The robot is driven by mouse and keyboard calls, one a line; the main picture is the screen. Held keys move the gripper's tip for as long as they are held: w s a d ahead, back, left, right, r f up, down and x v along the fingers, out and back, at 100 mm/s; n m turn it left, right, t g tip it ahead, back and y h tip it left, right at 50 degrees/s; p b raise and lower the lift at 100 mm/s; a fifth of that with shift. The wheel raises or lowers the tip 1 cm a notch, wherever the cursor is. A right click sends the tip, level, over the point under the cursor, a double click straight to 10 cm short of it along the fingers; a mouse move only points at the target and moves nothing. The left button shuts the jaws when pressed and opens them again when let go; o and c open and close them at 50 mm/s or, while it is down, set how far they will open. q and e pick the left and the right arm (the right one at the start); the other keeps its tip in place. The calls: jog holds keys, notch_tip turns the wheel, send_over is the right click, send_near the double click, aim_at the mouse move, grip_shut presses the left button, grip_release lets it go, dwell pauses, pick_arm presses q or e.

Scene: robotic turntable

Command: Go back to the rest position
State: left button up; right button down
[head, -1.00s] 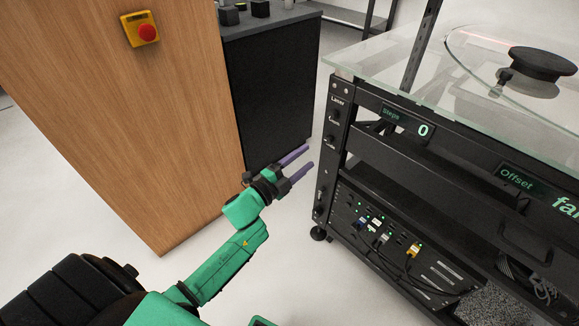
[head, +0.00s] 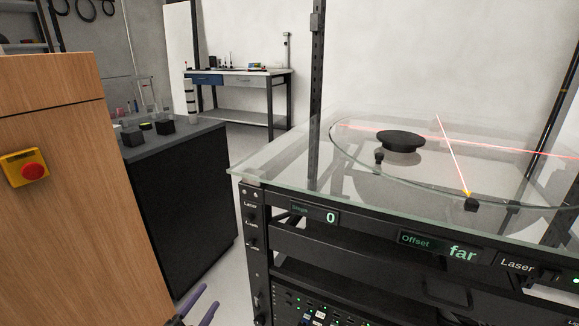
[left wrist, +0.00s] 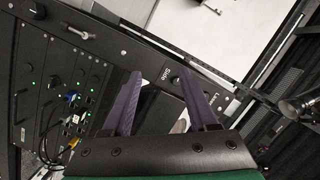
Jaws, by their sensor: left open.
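My left gripper (head: 196,304) shows only its purple fingertips at the bottom edge of the head view, left of the rack. In the left wrist view its two purple fingers (left wrist: 162,98) stand apart with nothing between them. The fingers point toward the dark rack front, and I cannot tell the exact gap to it. The rest of the left arm is out of the head view. My right gripper is not in view.
The rack (head: 256,225) with a glass top (head: 262,160) stands right of the gripper. A black disc (head: 401,141) and red laser lines are on top. A wooden cabinet (head: 75,240) with a red button (head: 33,171) stands left, beside a dark counter (head: 195,200).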

pick_arm(q)
jog(key=s+d+f+n+g+y, duration=0.2)
jog(key=s+f+n+g+y, duration=0.1)
jog(key=s+f+n+g, duration=1.1)
jog(key=s+a+f+m+p, duration=0.1)
jog(key=s+a+p, duration=0.1)
jog(key=s+p, duration=0.9)
jog(key=s+a+f+m+g+p, duration=0.1)
jog(key=s+a+f+p, duration=0.1)
jog(key=s+p, duration=1)
jog(key=p, duration=0.3)
jog(key=shift+f+m, duration=0.15)
jog(key=shift+m, duration=0.15)
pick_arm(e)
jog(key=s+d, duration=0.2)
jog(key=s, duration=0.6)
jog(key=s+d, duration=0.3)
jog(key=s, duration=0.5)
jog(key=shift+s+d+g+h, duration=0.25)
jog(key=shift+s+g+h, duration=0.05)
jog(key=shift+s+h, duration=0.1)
pick_arm(q)
jog(key=shift+s, duration=0.1)
